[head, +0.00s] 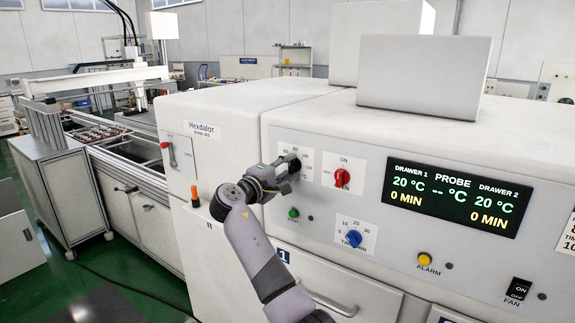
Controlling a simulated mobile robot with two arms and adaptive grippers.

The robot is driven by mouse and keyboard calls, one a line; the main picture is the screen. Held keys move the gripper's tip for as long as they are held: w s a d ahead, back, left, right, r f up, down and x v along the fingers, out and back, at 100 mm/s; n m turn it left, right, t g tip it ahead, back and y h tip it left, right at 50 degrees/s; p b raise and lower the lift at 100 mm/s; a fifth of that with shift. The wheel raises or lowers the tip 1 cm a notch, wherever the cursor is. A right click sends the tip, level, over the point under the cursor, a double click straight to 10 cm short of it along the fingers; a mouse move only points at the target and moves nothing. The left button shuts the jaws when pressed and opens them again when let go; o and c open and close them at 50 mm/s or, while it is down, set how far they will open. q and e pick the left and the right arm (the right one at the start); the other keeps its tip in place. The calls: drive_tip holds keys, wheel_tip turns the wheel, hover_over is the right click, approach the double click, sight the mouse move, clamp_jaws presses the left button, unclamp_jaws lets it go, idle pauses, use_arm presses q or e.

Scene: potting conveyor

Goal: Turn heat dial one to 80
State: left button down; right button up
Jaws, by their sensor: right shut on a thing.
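My right gripper (290,165) is shut at the heat dial on the left of the oven's front panel. The gripper hides the dial's knob and its pointer, so its setting cannot be read. Part of the dial's white scale plate (307,156) shows around the fingers. The display (454,197) reads 20 °C and 0 MIN for drawer 1, 20 °C and 0 MIN for drawer 2, and dashes for the probe. My left gripper is not in view.
Close by on the panel are a red ON switch (342,178), a blue timer knob (354,238), a green button (293,212) and a yellow alarm button (424,259). A drawer handle (330,301) is below. A conveyor (105,135) stands at the left.

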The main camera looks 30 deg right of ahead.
idle(0.4)
drive_tip(key=o, duration=1.2)
drive_tip(key=shift+c, duration=0.2)
drive_tip(key=v, duration=1.2)
drive_tip(key=shift+f, duration=0.1)
